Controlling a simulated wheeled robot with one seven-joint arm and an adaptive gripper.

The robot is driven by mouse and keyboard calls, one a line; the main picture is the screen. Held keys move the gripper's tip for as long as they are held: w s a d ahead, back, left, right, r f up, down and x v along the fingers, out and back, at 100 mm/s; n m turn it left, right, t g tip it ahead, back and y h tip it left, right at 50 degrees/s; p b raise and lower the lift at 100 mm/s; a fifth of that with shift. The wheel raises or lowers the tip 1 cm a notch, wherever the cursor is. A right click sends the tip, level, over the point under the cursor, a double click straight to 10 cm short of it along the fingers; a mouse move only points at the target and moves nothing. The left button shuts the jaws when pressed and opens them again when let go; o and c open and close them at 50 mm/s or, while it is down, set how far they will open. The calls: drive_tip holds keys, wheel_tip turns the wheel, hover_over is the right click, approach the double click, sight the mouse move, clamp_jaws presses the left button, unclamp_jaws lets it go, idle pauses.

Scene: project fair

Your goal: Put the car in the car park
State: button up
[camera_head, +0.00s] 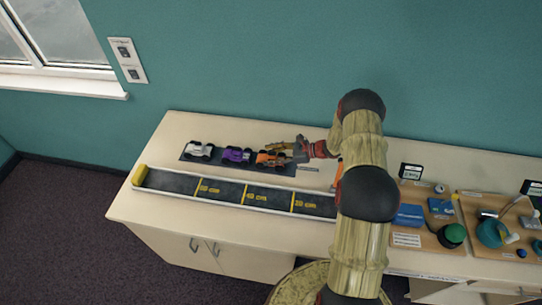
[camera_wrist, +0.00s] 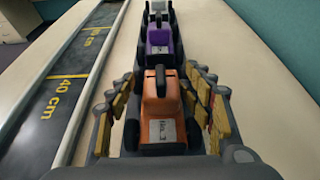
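An orange car (camera_head: 270,159) sits at the right end of a dark mat (camera_head: 217,161), which looks like the car park. A purple car (camera_head: 236,155) and a white car (camera_head: 199,149) stand to its left in a row. In the wrist view the orange car (camera_wrist: 161,115) is between the fingers of my gripper (camera_wrist: 162,85), with the purple car (camera_wrist: 158,40) beyond it. The fingers stand apart on both sides, and small gaps seem to show beside the car. The mat is hard to make out in the wrist view.
A teal wall is behind.

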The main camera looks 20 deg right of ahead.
drive_tip(key=shift+s+a+f, duration=0.2)
drive_tip(key=shift+s+f, duration=0.15)
drive_tip(key=shift+f, duration=0.15)
drive_tip(key=shift+w+r+p, duration=0.1)
drive_tip(key=shift+r+p, duration=0.55)
drive_tip(key=shift+p, duration=0.2)
drive_tip(key=w+b+v, duration=0.1)
drive_tip(key=v, duration=1)
drive_tip(key=s+a+r+n+g+h, duration=0.1)
drive_tip(key=s+a+r+n+g, duration=0.15)
drive_tip(key=a+r+n, duration=0.4)
drive_tip(key=s+a+r+n+g+h, duration=0.2)
drive_tip(key=s+a+r, duration=0.2)
drive_tip(key=r, duration=0.6)
drive_tip(key=s+a+r+n+g+h, duration=0.1)
drive_tip(key=s+a+r+n+g, duration=0.1)
drive_tip(key=s+a+r+n, duration=0.45)
drive_tip(key=s+a+r+n+t+h, duration=0.1)
drive_tip(key=s+r+n+t+h, duration=0.1)
drive_tip(key=s+r+n, duration=0.3)
drive_tip(key=s+a+r+n+t+h, duration=0.2)
drive_tip(key=s+r+n+h, duration=0.2)
drive_tip(key=s+r, duration=0.4)
drive_tip(key=s+h, duration=0.1)
drive_tip(key=s, duration=0.4)
drive_tip(key=shift+s+r+n, duration=0.35)
drive_tip(key=shift+r+n, duration=0.05)
drive_tip(key=shift+t, duration=0.25)
